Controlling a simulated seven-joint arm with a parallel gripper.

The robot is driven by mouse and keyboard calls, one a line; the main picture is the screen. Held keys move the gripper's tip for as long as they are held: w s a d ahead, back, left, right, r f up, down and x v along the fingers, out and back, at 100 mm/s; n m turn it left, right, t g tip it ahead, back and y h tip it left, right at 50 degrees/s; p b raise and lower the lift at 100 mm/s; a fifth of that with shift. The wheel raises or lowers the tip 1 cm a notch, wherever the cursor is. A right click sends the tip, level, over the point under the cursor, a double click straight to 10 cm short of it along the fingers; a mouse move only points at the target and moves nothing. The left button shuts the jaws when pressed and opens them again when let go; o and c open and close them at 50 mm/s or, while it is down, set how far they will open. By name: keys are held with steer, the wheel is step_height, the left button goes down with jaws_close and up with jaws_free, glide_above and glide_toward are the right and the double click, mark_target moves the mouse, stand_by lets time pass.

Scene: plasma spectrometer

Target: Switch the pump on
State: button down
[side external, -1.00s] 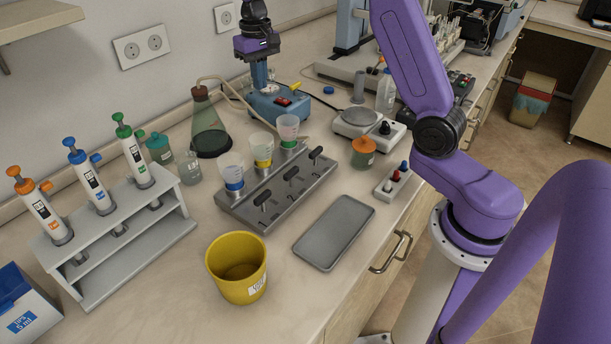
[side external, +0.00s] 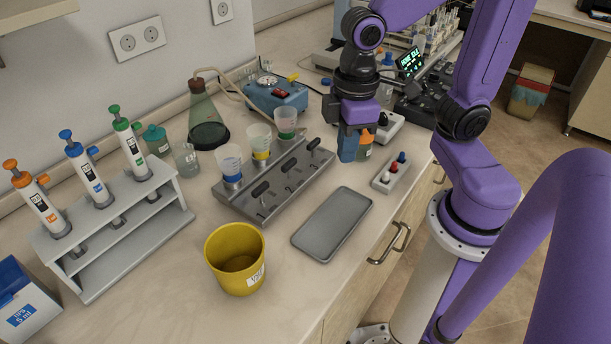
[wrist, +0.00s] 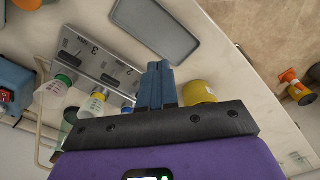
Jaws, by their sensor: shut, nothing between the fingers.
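The pump (side external: 275,94) is a blue box at the back of the bench, with a red switch (side external: 280,92) on its top. A hose links it to the green flask. The pump shows partly at the left edge in the wrist view (wrist: 14,82). I cannot tell which way the switch is set. My gripper (side external: 347,158) is shut and empty, pointing down to the right of the pump and well apart from it. It partly hides the orange-capped jar (side external: 366,142). Its blue fingers also show in the wrist view (wrist: 157,66).
A valve manifold (side external: 240,207) with several cups stands in front of the pump. The flask (side external: 207,128) is left of it. A grey tray (side external: 332,224), a switch block (side external: 390,174) and a yellow bucket (side external: 236,260) stand nearer. A pipette rack (side external: 110,220) is at left.

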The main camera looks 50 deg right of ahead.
steer(key=s+d+f+n, duration=0.2)
steer(key=s, duration=0.5)
steer(key=shift+d+n, duration=0.35)
steer(key=shift+n, duration=0.05)
steer(key=shift+w+r, duration=0.1)
steer(key=w+r+m, duration=0.3)
steer(key=w+m, duration=0.1)
steer(key=w, duration=0.8)
steer(key=w+r+m, duration=0.3)
steer(key=w, duration=1)
steer(key=w+d+r+m, duration=0.1)
steer(key=w+d+m, duration=0.1)
steer(key=w+d, duration=0.5)
steer(key=w+d+r+m+t, duration=0.1)
steer(key=w+d+m, duration=0.2)
steer(key=w+d, duration=0.5)
steer(key=d, duration=0.5)
steer(key=shift+w+d+m+t, duration=0.15)
steer(key=shift+m+t, duration=0.15)
